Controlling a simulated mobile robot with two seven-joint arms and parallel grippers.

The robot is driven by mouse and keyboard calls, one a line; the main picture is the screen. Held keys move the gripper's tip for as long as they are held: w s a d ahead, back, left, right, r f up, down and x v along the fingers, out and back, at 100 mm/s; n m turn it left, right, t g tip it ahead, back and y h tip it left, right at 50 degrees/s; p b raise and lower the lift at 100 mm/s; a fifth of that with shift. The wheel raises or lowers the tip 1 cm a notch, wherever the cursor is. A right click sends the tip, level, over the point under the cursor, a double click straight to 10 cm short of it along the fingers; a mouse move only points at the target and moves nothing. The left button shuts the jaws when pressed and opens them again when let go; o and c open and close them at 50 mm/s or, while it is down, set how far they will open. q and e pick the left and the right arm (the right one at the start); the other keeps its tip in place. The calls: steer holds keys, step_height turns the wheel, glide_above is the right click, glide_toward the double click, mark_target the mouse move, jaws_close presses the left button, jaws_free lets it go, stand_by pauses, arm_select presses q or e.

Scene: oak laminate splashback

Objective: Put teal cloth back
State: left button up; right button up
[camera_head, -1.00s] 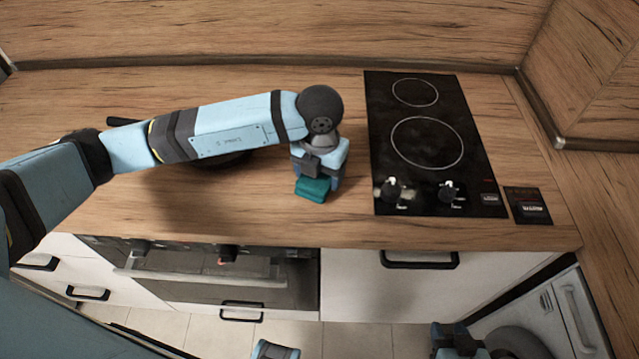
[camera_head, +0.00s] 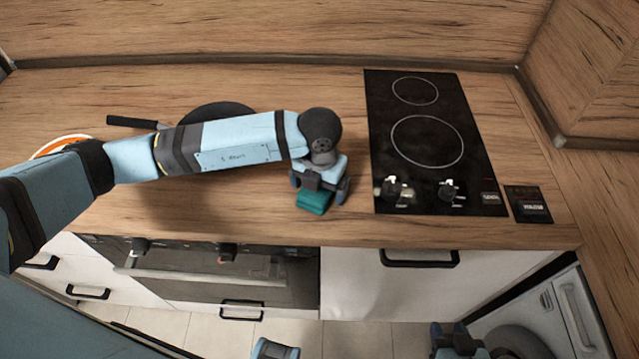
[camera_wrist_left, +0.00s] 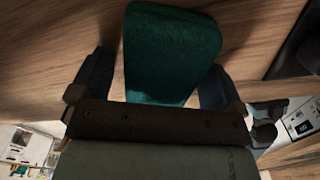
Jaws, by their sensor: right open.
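The teal cloth (camera_head: 313,202) is a small folded block at the worktop, left of the hob and near the front edge. My left gripper (camera_head: 320,188) is right above and behind it, pointing down. My right gripper (camera_head: 450,338) is low at the bottom edge, away from the worktop, open and partly cut off.
A black hob (camera_head: 425,140) with knobs lies right of my left gripper. A dark pan (camera_head: 215,112) and an orange-rimmed plate (camera_head: 62,143) lie behind my left arm, partly hidden. The worktop (camera_head: 240,222) in front is bare. An oven (camera_head: 215,270) sits below.

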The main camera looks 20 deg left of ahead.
arm_select(q)
steer(key=shift+r, duration=0.1)
steer(key=shift+r, duration=0.3)
step_height(320, 180, up, 12)
steer(key=shift+f, duration=0.2)
stand_by(0.5)
